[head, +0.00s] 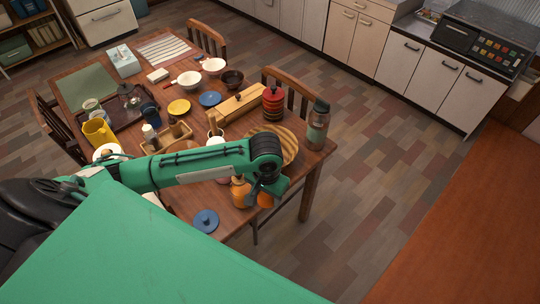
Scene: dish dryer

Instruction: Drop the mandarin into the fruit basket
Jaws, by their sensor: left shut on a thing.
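My left gripper (263,188) reaches in over the near right part of the wooden table, pointing down. It is shut on an orange thing, which looks like the mandarin (265,200), showing just below the fingers. A second orange item (240,192) stands beside it to the left, partly covered by my arm. A round, striped wooden thing (288,145), probably the fruit basket, lies behind my gripper near the table's right end. My wrist hides part of it, and its depth is hard to tell. My right gripper is not in view.
A tall dark bottle (318,125) stands at the table's right corner. A red stacked jar (272,102) and a long wooden box (237,104) stand behind. A blue disc (206,220) lies near the front edge. Chairs (290,90) flank the table (190,195).

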